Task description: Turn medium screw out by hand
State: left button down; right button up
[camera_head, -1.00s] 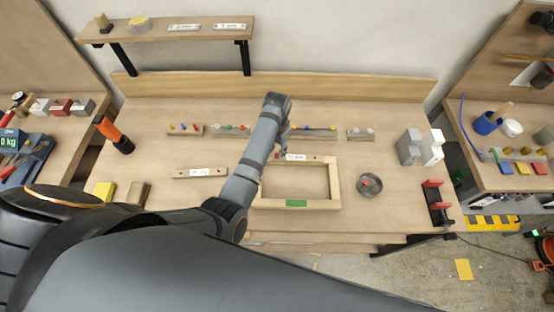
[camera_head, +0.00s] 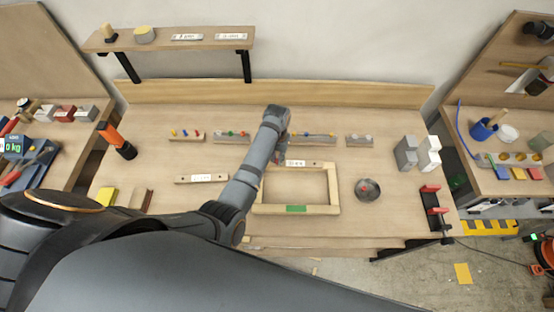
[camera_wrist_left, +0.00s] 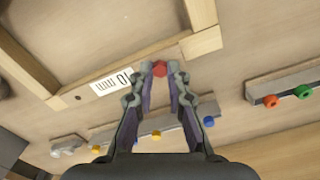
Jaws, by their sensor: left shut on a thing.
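The wooden frame (camera_head: 333,190) lies on the bench, with a white label on its far bar. It also shows in the left wrist view (camera_wrist_left: 205,42). My left gripper (camera_wrist_left: 160,72) points down at the far bar near its corner, with its fingertips close together around a red screw head (camera_wrist_left: 159,68). The screw's shaft is hidden, so I cannot tell how far it sits in the wood. In the head view my left arm covers the fingertips (camera_head: 277,160) for the most part. My right gripper is not in view.
Strips with coloured screws stand behind the frame, such as the left strip (camera_head: 186,135) and the one with a green screw (camera_head: 231,136). A round dish (camera_head: 368,190) with a red piece lies to the right. A grey block (camera_head: 406,152) stands farther right.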

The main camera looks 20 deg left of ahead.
pick_arm(q)
jog(key=shift+r+n, duration=0.25)
jog(key=shift+n, duration=0.45)
jog(key=shift+f+n, duration=0.25)
jog(key=shift+n, duration=0.15)
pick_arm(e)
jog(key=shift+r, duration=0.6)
pick_arm(q)
jog(key=n+p, duration=0.2)
jog(key=shift+r+n, duration=0.3)
jog(key=shift+n, duration=0.7)
jog(key=shift+f+n, duration=0.25)
jog(key=shift+n, duration=0.35)
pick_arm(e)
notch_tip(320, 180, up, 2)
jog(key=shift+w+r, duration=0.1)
